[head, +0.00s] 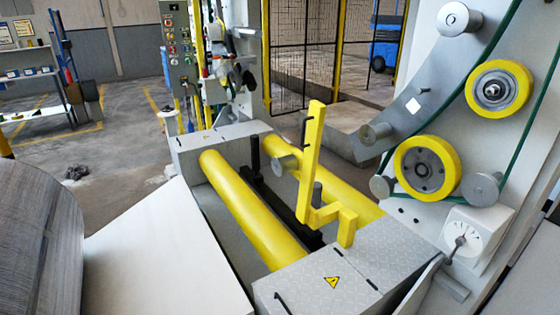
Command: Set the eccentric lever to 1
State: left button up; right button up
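A light grey box with a white dial face (480,236) is mounted at the lower right of the machine. A thin lever (455,252) with a round dark knob at its upper end is at the left of the dial. I take this to be the eccentric lever. It leans up and to the right. The marks on the dial are too small to read, so I cannot tell which number it is set to. Neither of my grippers is in view.
Two yellow rollers (253,208) and an upright yellow bracket (312,150) stand left of the dial. Yellow wheels (427,168) with a green belt are above it. A big wound coil (38,240) is at the left. A control panel (180,50) stands behind.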

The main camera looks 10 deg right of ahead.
aim_at(461, 240)
jog(key=z, duration=1.55)
